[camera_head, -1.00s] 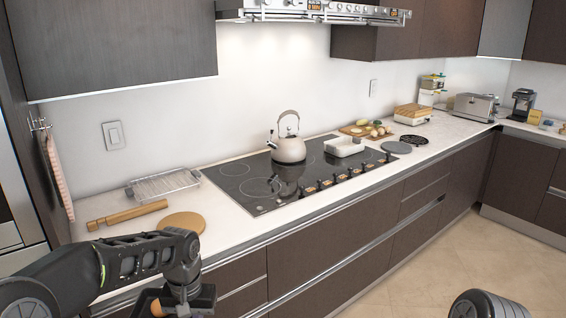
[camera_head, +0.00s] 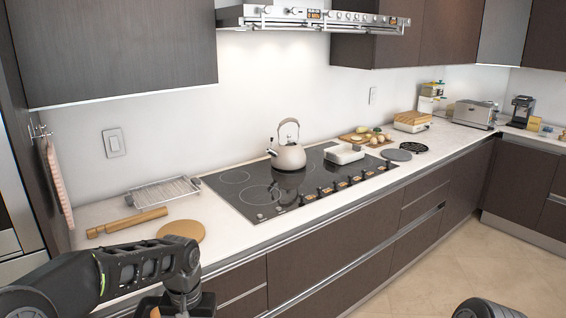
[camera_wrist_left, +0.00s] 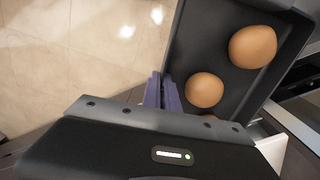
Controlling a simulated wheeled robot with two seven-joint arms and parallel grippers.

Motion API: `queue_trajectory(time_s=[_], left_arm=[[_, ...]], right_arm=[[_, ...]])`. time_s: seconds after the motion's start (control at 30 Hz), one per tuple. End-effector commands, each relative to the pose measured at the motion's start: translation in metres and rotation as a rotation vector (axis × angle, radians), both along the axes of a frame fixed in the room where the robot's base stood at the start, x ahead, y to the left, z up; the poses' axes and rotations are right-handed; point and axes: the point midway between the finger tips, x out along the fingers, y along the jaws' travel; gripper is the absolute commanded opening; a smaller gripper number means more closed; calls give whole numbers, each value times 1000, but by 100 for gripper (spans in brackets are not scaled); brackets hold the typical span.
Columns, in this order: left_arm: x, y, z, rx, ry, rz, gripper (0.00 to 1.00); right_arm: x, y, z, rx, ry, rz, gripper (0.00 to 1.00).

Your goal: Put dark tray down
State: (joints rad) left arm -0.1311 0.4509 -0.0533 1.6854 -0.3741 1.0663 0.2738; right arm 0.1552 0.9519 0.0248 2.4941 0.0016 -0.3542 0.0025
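The dark tray (camera_wrist_left: 238,62) fills the upper right of the left wrist view, with round brown buns (camera_wrist_left: 252,47) on it. The fingers of my left gripper (camera_wrist_left: 163,92) are close together at the tray's left edge and appear shut on it. In the head view my left arm comes in at the lower left, and its gripper end (camera_head: 178,301) is at the bottom edge, in front of the counter. The tray cannot be made out clearly there. My right gripper is out of view; only a dark part of my right arm shows at the bottom right.
The white counter (camera_head: 95,212) holds a rolling pin (camera_head: 127,222), a round wooden board (camera_head: 181,232) and a wire rack (camera_head: 163,192). A kettle (camera_head: 289,157) and a white dish (camera_head: 344,154) stand on the black cooktop (camera_head: 236,188). Tiled floor (camera_head: 455,270) lies open at right.

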Motion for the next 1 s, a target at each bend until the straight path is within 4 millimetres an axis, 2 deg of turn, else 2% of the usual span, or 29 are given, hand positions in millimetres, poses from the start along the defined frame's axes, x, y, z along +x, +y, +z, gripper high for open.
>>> queue_trajectory(time_s=[0.23,0.37,0.47,0.7,0.8,0.9,1.0], left_arm=[[0,0,0,1,-1,1,0],[-1,0,-12,2,1,1,0],[-5,0,-36,4,5,1,0],[-26,0,-115,6,6,-1,0],[-34,0,-137,2,2,1,0],[-39,0,-148,1,1,1,0],[-40,0,-150,0,-2,1,0]], right_arm=[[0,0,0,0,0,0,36],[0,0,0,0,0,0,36],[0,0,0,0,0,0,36],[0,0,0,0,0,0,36],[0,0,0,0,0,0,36],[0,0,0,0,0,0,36],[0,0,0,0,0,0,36]])
